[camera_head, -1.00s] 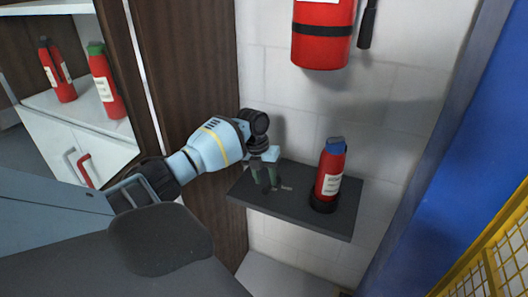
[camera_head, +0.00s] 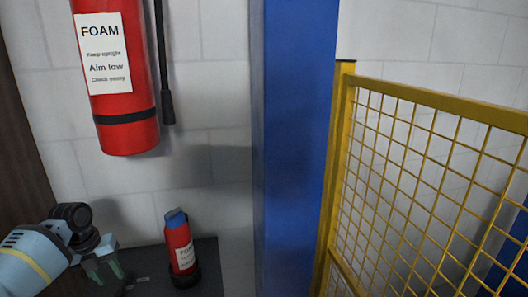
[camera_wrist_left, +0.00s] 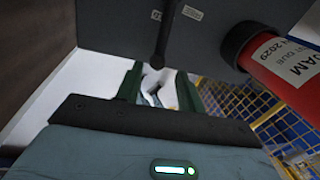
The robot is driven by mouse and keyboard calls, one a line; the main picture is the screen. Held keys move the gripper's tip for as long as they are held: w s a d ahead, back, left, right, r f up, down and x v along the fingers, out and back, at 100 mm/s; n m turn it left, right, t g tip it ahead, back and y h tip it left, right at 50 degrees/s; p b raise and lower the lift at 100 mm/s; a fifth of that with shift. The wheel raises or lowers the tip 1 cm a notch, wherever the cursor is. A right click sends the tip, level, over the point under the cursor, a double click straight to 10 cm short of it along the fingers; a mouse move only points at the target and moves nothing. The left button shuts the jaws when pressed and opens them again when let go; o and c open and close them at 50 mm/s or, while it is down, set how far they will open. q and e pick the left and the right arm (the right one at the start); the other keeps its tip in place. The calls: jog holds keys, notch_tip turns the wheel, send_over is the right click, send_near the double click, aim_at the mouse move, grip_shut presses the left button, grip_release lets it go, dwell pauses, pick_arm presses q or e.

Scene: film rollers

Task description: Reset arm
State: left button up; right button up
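My left gripper (camera_head: 108,268) is at the lower left of the head view, over the left part of a dark shelf (camera_head: 210,262). In the left wrist view its two green fingers (camera_wrist_left: 158,80) stand apart with nothing held between them. A small red extinguisher with a blue top (camera_head: 182,250) stands upright on the shelf, to the right of the gripper and apart from it. It also shows at the right edge of the left wrist view (camera_wrist_left: 290,75). My right gripper is in neither view.
A large red foam extinguisher (camera_head: 120,110) with a black hose (camera_head: 163,60) hangs on the wall above the shelf. A blue pillar (camera_head: 293,140) stands right of the shelf. A yellow mesh fence (camera_head: 430,109) stands beyond it. A dark brown panel (camera_head: 18,150) is at the left.

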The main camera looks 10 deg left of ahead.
pick_arm(q)
jog(key=s+d+f+n+g, duration=0.1)
jog(key=s+d+f+n, duration=1)
jog(key=s+d+f, duration=0.9)
jog(key=s+d+r+n+y, duration=0.15)
jog(key=s+r+n, duration=0.25)
jog(key=s+n, duration=0.65)
jog(key=s+d+r+n, duration=0.3)
jog(key=s+n, duration=0.4)
jog(key=s, duration=0.6)
jog(key=w+d+f+t+h+p, duration=0.1)
jog(key=w+d+f+t+p, duration=0.1)
jog(key=w+f+t, duration=0.4)
jog(key=w+d+t, duration=0.1)
jog(key=w+t, duration=0.1)
jog(key=t, duration=0.1)
jog(key=shift+w+f+h, duration=0.2)
jog(key=shift+f+h, duration=0.1)
jog(key=shift+h, duration=0.05)
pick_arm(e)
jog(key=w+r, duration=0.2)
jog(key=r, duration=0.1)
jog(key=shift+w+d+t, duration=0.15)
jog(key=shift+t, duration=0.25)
pick_arm(q)
jog(key=shift+d, duration=0.1)
